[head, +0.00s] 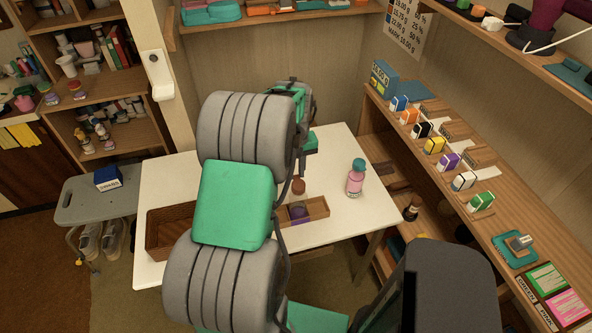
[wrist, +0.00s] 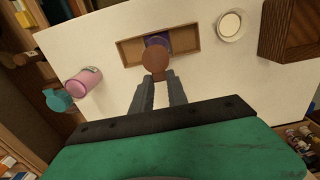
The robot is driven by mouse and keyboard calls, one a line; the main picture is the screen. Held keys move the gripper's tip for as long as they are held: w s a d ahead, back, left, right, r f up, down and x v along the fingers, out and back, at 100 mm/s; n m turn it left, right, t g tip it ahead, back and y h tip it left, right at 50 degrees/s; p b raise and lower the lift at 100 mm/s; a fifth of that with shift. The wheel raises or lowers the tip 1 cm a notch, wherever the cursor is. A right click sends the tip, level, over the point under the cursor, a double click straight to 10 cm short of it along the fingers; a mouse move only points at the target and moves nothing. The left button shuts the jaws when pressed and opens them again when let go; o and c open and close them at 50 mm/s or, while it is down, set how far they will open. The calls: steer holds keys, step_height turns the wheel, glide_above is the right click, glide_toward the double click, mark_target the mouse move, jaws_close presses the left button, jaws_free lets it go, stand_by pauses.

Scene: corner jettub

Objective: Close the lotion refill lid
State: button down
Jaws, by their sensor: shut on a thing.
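My gripper (wrist: 156,82) is shut on a round brown lid (wrist: 155,63) in the wrist view. The brown lid also shows in the head view (head: 298,186), beside my arm, which hides most of the gripper there. A round white container with a pale cream top (wrist: 229,26) stands on the table to the right of the gripper in the wrist view. It looks like an open jar, possibly the lotion refill, and my arm hides it in the head view.
A shallow wooden tray (head: 318,207) on the white table (head: 352,225) holds a purple item (head: 299,212). A brown basket (head: 158,238) sits at the table's left. Shelves (head: 440,150) line the right.

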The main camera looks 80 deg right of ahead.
steer(key=shift+d, duration=0.1)
steer(key=f+g+y+p, duration=0.1)
steer(key=p, duration=0.1)
steer(key=d+g+y+p, duration=0.1)
steer(key=y, duration=0.1)
steer(key=shift+w+f+p, duration=0.35)
steer(key=shift+f+p, duration=0.05)
steer(key=c, duration=1.3)
jaws_free()
steer(key=v, duration=0.7)
steer(key=shift+d+r+p, duration=0.2)
steer(key=shift+r+p, duration=0.15)
